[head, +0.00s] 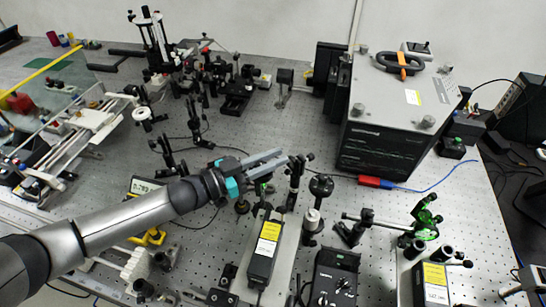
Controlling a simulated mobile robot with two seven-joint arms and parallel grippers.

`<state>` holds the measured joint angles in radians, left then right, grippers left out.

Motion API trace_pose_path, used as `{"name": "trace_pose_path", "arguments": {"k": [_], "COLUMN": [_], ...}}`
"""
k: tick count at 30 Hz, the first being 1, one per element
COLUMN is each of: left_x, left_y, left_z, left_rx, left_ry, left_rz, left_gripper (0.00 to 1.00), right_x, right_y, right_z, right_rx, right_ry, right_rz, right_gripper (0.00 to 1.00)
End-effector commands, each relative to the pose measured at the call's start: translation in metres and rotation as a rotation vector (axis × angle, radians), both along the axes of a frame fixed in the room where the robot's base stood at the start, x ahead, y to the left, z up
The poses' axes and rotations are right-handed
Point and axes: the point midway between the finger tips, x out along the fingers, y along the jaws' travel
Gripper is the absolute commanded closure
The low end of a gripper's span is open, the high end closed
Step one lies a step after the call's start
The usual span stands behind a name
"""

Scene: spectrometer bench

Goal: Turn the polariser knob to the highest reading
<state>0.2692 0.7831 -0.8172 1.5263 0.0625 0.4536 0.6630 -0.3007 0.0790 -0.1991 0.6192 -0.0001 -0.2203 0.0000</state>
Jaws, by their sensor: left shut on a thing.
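My left gripper (284,160) reaches in from the left, with its grey fingers over the breadboard. Its fingertips are shut on the small dark polariser knob, at a black post-mounted optic (295,172). The knob itself is mostly hidden by the fingers. A meter with a pale digital display (145,186) lies at the left, beside a yellow-edged case and partly behind my left arm. Its digits are too small to read surely. My right gripper is not in view.
A black box with a yellow label (264,250) stands just in front of the gripper. A dark round-topped post (321,186) is close to its right. A large grey instrument (395,110) stands behind right. Bare perforated breadboard (265,130) lies behind the fingers.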

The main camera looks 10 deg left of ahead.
Motion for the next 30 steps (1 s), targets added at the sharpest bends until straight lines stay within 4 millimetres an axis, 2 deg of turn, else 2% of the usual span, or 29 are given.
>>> {"name": "trace_pose_path", "arguments": {"k": [6, 12, 26, 27, 30], "left_x": [0.002, 0.004, 0.006, 0.006, 0.006], "left_y": [0.0, 0.004, 0.007, 0.007, 0.007], "left_z": [0.004, 0.003, 0.0, 0.0, 0.0], "left_rx": [-0.009, -0.008, 0.0, 0.0, 0.0], "left_ry": [0.005, 0.003, 0.001, 0.001, 0.001], "left_rz": [0.134, 0.247, 0.29, 0.289, 0.289], "left_gripper": [1.0, 1.0, 1.0, 0.76, 0.65], "right_x": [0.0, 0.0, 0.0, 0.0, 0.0], "right_y": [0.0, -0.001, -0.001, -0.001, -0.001], "right_z": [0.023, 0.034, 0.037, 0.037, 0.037], "right_rx": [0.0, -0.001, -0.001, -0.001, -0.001], "right_ry": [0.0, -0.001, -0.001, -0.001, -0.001], "right_rz": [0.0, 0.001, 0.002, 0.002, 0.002], "right_gripper": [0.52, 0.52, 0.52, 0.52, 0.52]}}
